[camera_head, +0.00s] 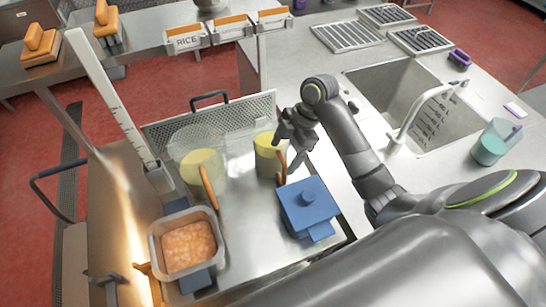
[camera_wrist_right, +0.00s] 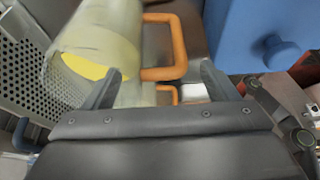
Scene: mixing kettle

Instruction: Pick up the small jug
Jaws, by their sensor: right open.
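The small jug (camera_head: 265,153) is a clear container with yellow contents and an orange handle on its right side. It stands upright on the steel worktop in the head view. In the right wrist view the jug (camera_wrist_right: 105,45) fills the upper left, and its orange handle (camera_wrist_right: 178,45) lies ahead, between the directions of the two fingertips. My right gripper (camera_head: 291,150) points down beside the handle, with its fingers apart and nothing visibly held. It also shows in the right wrist view (camera_wrist_right: 160,80). Whether a finger touches the handle cannot be told. My left gripper is not in view.
A larger clear jug (camera_head: 184,150) stands to the left. A blue lidded container (camera_head: 306,207) is close on the right. A tray of orange pieces (camera_head: 188,247) is at front left. A perforated panel (camera_head: 245,110) stands behind; a sink (camera_head: 420,100) is farther right.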

